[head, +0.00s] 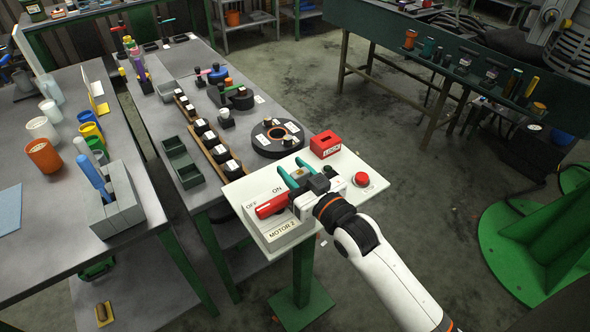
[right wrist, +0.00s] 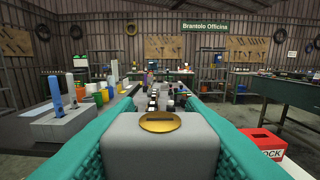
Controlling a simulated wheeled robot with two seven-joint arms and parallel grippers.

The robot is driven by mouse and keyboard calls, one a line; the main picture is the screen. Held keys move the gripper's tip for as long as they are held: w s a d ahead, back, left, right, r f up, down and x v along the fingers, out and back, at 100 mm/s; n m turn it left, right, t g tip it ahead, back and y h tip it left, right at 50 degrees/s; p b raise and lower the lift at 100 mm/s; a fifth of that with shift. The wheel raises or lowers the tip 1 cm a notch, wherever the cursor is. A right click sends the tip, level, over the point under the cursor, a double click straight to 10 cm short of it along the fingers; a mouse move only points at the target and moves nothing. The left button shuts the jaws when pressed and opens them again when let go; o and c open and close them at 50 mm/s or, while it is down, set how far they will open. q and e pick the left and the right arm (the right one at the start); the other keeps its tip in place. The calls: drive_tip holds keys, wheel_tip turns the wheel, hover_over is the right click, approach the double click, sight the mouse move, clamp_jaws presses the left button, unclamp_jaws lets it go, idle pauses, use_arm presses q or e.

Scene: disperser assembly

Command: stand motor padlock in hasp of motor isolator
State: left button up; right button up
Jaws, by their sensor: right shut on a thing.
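The motor padlock shows in the right wrist view as a grey block (right wrist: 160,148) with a slotted brass disc facing the camera. My right gripper (head: 293,175), with teal fingers, is shut on it from both sides. In the head view the gripper is over the white panel, and the padlock is only partly visible between the fingers. The motor isolator, a box marked MOTOR 2 (head: 283,236) with a red handle (head: 271,206) and OFF and ON labels, is at the panel's left front. The hasp cannot be made out. My left gripper is not in view.
A red LOCK box (head: 325,144) and a red button (head: 361,179) are on the white panel (head: 345,168). Behind it, a bench holds a round black holder (head: 277,138), a rack of dark blocks (head: 212,146) and green bins (head: 181,163). Floor to the right is partly clear.

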drive_tip(key=shift+r+p, duration=0.1)
drive_tip(key=shift+p, duration=0.4)
idle(1.1)
drive_tip(key=shift+s+f+b, duration=0.1)
drive_tip(key=shift+f+b, duration=1.3)
drive_tip(key=shift+f, duration=0.95)
drive_tip(key=o, duration=1.1)
drive_tip(key=shift+o, duration=0.2)
drive_tip(key=b+v, duration=0.2)
drive_tip(key=v, duration=1)
